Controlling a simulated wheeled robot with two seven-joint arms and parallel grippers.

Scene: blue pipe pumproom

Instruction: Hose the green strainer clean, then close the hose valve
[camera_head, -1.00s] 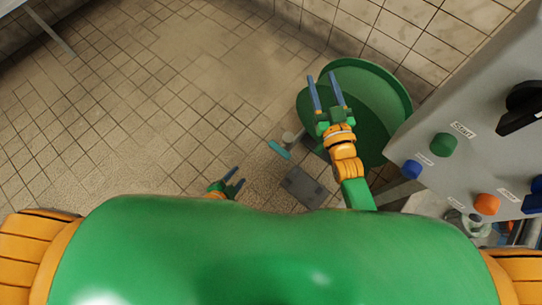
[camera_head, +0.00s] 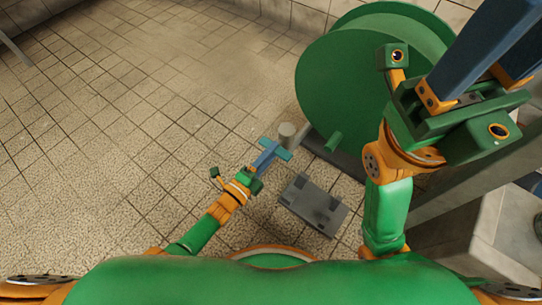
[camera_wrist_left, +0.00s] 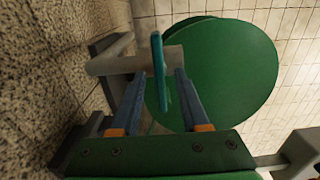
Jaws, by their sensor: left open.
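The hose valve's teal handle (camera_head: 285,150) sits by a short grey pipe (camera_head: 287,132) low beside a green reel (camera_head: 345,85). In the left wrist view the handle (camera_wrist_left: 159,72) stands between the tips of my left gripper (camera_wrist_left: 160,80), with the grey pipe behind it. My left gripper (camera_head: 268,155) is open around the handle, and the jaws are not closed on it. My right gripper (camera_head: 490,55) is large and close to the head camera at upper right; its tips are cut off, so its opening does not show. I cannot make out the green strainer or a hose nozzle.
A grey plate with dark recesses (camera_head: 314,204) lies on the tiled floor below the valve. Grey metal framework (camera_head: 455,200) stands at right, under my right arm. The tiled floor (camera_head: 120,130) to the left is clear.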

